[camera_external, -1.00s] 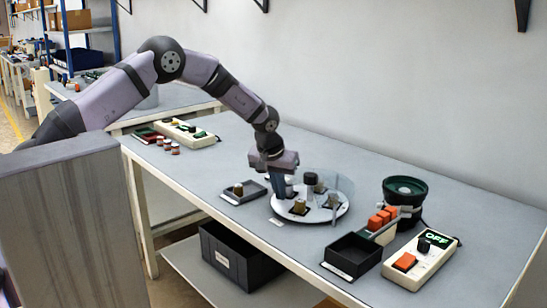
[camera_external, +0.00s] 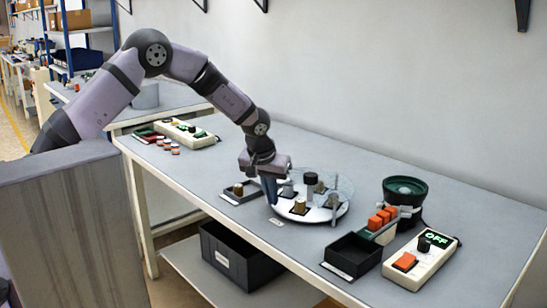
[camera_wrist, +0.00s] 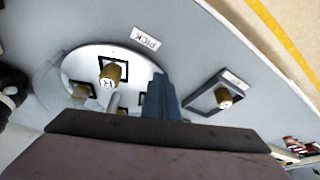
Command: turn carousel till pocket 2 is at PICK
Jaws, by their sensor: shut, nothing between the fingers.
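The carousel (camera_external: 316,217) is a round white disc on the bench. In the wrist view, one brass part (camera_wrist: 113,74) sits in a pocket of the disc (camera_wrist: 75,62), nearest the PICK label (camera_wrist: 145,38). The mark on its top is too small to read surely. My gripper (camera_external: 271,196) is shut and empty, pointing down at the disc's left edge. Its blue-grey fingers (camera_wrist: 162,98) show at the rim in the wrist view; contact is unclear.
A small dark tray (camera_external: 232,199) with a brass part stands left of the carousel. To the right are an empty black bin (camera_external: 352,255), orange blocks (camera_external: 380,219), a green-topped bowl feeder (camera_external: 404,191) and a control box (camera_external: 420,262) reading OFF.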

